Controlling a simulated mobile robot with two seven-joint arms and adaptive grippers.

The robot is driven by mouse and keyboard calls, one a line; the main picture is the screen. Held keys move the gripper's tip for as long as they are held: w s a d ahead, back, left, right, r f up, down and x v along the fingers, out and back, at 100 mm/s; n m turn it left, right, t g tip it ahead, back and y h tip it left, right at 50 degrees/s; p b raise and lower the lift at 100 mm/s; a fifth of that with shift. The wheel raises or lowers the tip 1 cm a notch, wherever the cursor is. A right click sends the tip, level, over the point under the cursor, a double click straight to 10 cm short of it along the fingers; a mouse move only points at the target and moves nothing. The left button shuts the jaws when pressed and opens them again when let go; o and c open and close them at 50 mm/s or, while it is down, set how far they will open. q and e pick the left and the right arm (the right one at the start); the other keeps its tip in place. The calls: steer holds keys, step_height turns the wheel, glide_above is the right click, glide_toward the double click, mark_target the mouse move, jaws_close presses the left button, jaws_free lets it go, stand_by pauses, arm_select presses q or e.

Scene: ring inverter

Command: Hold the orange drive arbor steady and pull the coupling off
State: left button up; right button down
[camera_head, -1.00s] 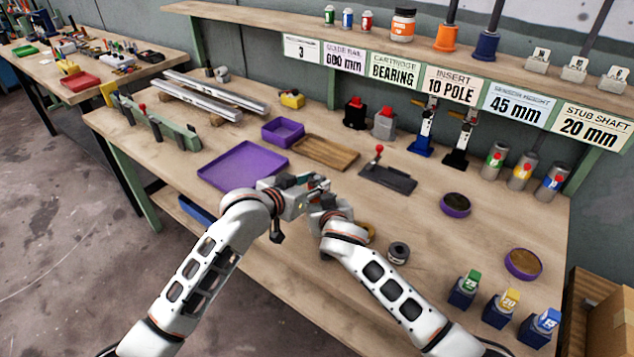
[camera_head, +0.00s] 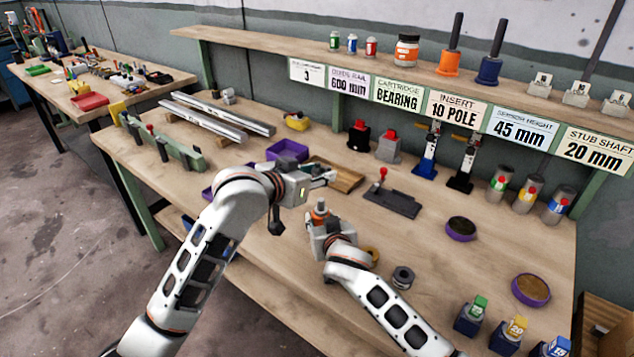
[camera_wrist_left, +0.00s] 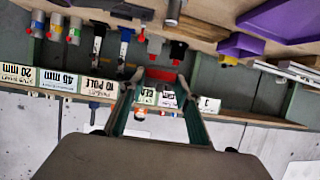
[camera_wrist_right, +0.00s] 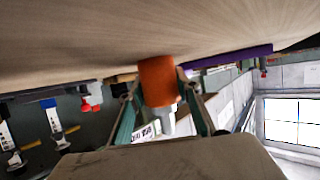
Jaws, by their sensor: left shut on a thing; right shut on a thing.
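The orange drive arbor (camera_wrist_right: 158,84) stands between the fingers of my right gripper (camera_head: 319,218), which is shut on it. In the right wrist view a pale shaft end shows below its orange body. My left gripper (camera_head: 328,175) is higher and apart from the arbor. A red piece (camera_wrist_left: 161,75) lies between its fingertips in the left wrist view, and I take it for the coupling. The left gripper is shut on it. The coupling is too small in the head view to make out.
A wooden tray (camera_head: 338,178) and a purple bin (camera_head: 287,150) lie behind my grippers. A black fixture with a red knob (camera_head: 390,202) stands to the right. A dark grey ring (camera_head: 403,277) lies by my right arm. The bench front right holds several coloured blocks.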

steer(key=c, duration=1.4)
jaws_free()
